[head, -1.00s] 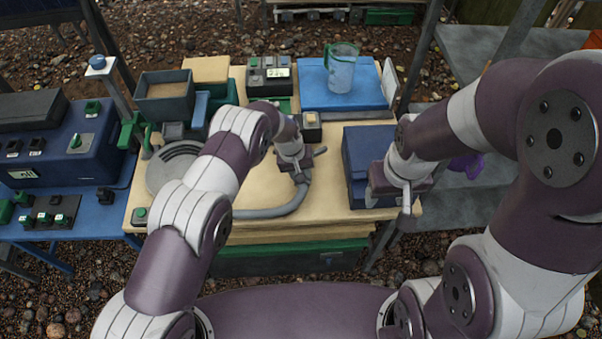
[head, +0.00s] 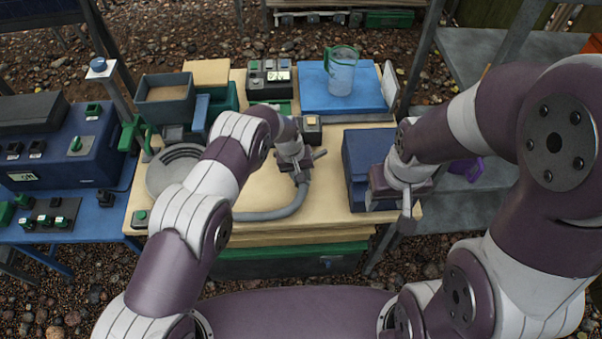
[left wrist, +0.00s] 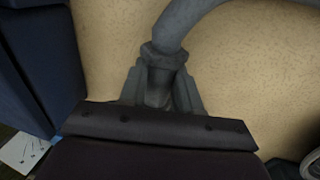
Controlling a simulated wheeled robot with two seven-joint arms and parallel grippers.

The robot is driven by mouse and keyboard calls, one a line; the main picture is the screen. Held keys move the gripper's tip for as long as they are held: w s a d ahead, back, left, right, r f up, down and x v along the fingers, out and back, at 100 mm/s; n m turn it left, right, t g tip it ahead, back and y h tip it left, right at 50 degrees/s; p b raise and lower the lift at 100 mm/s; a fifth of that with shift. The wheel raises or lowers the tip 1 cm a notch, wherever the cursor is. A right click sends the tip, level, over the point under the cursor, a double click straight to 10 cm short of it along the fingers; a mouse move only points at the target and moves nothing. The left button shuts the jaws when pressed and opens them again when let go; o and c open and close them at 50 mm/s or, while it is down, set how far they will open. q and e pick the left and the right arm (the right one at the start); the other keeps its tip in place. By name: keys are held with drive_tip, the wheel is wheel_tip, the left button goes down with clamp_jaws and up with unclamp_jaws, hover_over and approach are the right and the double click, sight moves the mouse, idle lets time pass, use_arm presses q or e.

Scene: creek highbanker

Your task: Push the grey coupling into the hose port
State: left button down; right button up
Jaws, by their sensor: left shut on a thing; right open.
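The grey coupling (left wrist: 160,88) is on the end of the grey hose (head: 275,213). My left gripper (left wrist: 160,98) is shut on it, low over the tan tabletop, left of the blue box (head: 362,160). The hose curves from this grip toward me and then left. In the head view the left gripper (head: 301,175) partly hides the coupling. A short grey piece sticks out to its right, apart from the box. I cannot make out the hose port. My right gripper (head: 405,208) is open at the box's right front corner; its fingers are partly hidden.
A blue tray (head: 310,101) with a clear jug (head: 341,72) stands at the back right. A small black block (head: 309,132) is just behind the left gripper. A round grey pan (head: 165,178) lies left. The front middle tabletop is mostly clear, apart from the hose.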

use_arm(q)
drive_tip(key=c, duration=0.7)
unclamp_jaws()
drive_tip(key=r, duration=0.4)
drive_tip(key=a+r, duration=0.1)
drive_tip(key=r, duration=0.3)
drive_tip(key=a+r, duration=0.1)
drive_tip(key=r, duration=0.2)
drive_tip(key=shift+a+r, duration=0.2)
drive_tip(key=shift+r, duration=0.2)
